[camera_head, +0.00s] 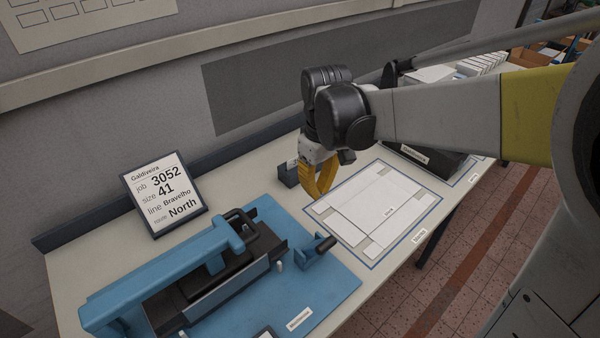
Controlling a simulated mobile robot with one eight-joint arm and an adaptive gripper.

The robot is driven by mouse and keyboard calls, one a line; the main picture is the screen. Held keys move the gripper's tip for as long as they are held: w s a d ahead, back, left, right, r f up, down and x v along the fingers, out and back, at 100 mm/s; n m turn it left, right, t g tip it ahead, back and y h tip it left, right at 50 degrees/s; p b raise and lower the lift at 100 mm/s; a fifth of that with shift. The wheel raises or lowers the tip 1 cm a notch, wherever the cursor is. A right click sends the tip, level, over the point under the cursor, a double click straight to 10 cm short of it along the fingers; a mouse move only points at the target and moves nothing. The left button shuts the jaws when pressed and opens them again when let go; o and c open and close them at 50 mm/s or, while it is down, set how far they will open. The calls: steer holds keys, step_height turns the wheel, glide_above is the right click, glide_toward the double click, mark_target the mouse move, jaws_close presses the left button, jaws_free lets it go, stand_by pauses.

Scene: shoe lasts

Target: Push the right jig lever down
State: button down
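The blue jig (130,290) stands on a blue base plate (335,285) at the lower left of the table. The right jig lever (325,243) has a dark grip on a blue bracket at the jig's right side. Its grip sticks out up and to the right, tilted. My gripper (318,194), with yellow fingers, hangs above the table behind the lever, apart from it. Nothing shows in its fingers. The fingers overlap in this view, so their opening is unclear.
A job sign (166,193) stands behind the jig. A small dark box (289,174) is close to my gripper. A white layout sheet (385,212) lies flat right of the jig, with a dark tray (428,158) beyond it.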

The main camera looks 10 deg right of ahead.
steer(key=shift+f, duration=0.1)
stand_by(0.3)
steer(key=b, duration=0.4)
glide_toward(325, 239)
steer(key=w+a+f, duration=0.2)
steer(key=w+f, duration=0.2)
steer(key=f, duration=0.2)
steer(key=shift+s+d+f, duration=0.25)
steer(key=shift+s+d, duration=0.05)
steer(key=shift+s, duration=0.15)
steer(key=shift+s+d+f, duration=0.25)
steer(key=shift+s, duration=0.2)
steer(key=shift+s+d+f, duration=0.2)
steer(key=shift+s+f, duration=0.15)
steer(key=shift+f, duration=0.05)
steer(key=shift+s+d+t, duration=0.2)
steer(key=shift+s+t, duration=0.1)
steer(key=shift+s, duration=0.05)
steer(key=shift+s+d+f+t+y+b, duration=0.1)
steer(key=shift+s+f+t+y+b, duration=0.1)
steer(key=shift+t+y+b, duration=0.15)
